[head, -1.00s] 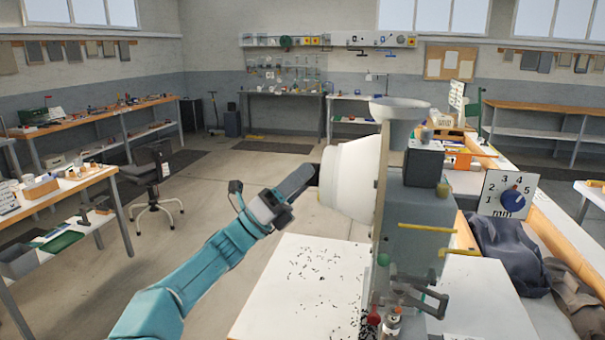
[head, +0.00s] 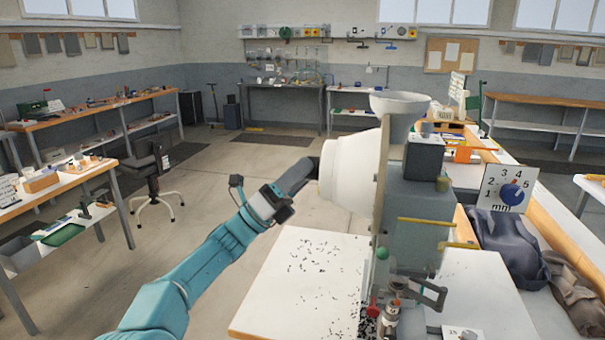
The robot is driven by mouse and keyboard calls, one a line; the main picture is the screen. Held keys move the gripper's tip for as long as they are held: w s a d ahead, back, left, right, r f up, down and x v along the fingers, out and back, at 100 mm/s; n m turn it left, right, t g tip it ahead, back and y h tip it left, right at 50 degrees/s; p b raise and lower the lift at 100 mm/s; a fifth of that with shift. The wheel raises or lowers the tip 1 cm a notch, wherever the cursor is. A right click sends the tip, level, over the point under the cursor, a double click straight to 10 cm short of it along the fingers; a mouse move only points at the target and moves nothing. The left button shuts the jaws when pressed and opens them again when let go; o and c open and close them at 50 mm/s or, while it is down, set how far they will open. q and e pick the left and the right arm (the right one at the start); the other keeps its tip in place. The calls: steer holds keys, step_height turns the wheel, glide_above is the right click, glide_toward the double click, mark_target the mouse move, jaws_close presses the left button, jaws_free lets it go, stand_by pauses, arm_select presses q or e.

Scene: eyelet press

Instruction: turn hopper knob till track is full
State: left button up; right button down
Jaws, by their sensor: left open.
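The eyelet press (head: 415,215) is a grey machine on the white table. A white rounded hopper drum (head: 350,172) sticks out from its left side, with a pale funnel (head: 400,104) on top. My left gripper (head: 313,168) is at the left end of the drum, its dark fingers pointing right at the drum's face. The jaws are open, but the knob and any contact are hidden at the fingertips. The track's fill cannot be made out. My right gripper is not in view.
Small dark bits lie scattered on the white table top (head: 275,310) left of the press. A dial marked mm (head: 508,188) stands at the right, beside dark cloth (head: 505,245). A toggle-like fixture (head: 415,295) sits low in front of the press.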

arm_select(q)
steer(key=b+v, duration=0.5)
steer(key=v, duration=1.1)
steer(key=shift+a+f, duration=0.15)
